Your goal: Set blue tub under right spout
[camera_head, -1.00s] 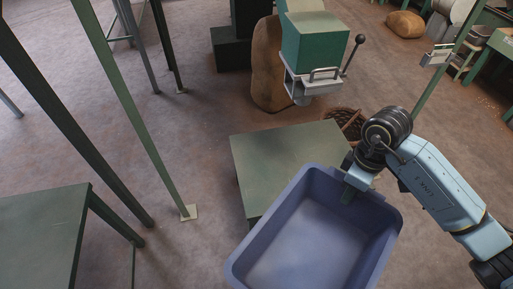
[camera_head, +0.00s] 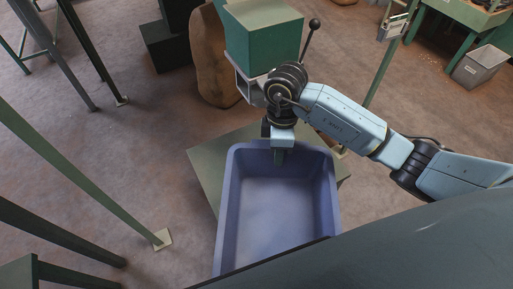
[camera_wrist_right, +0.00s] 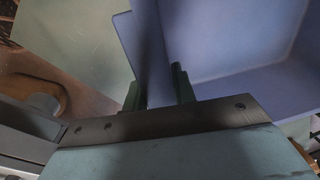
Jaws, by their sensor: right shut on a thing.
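The blue tub (camera_head: 277,212) is empty and upright. Its far part overlaps a low green-grey stand (camera_head: 206,164) in the head view, and I cannot tell whether it touches it. My right gripper (camera_head: 280,154) is shut on the tub's far rim. In the right wrist view the two fingers (camera_wrist_right: 158,90) straddle the tub wall (camera_wrist_right: 150,45). Beyond the tub is a green hopper (camera_head: 264,40) with a metal outlet frame (camera_head: 243,86), partly hidden by my right wrist. The spout opening is hidden. My left gripper is out of view.
A brown sack (camera_head: 212,60) stands behind the hopper's left side. A green post with a pale foot (camera_head: 162,239) rises left of the tub. A grey bin (camera_head: 481,66) is at the far right. The floor between post and stand is clear.

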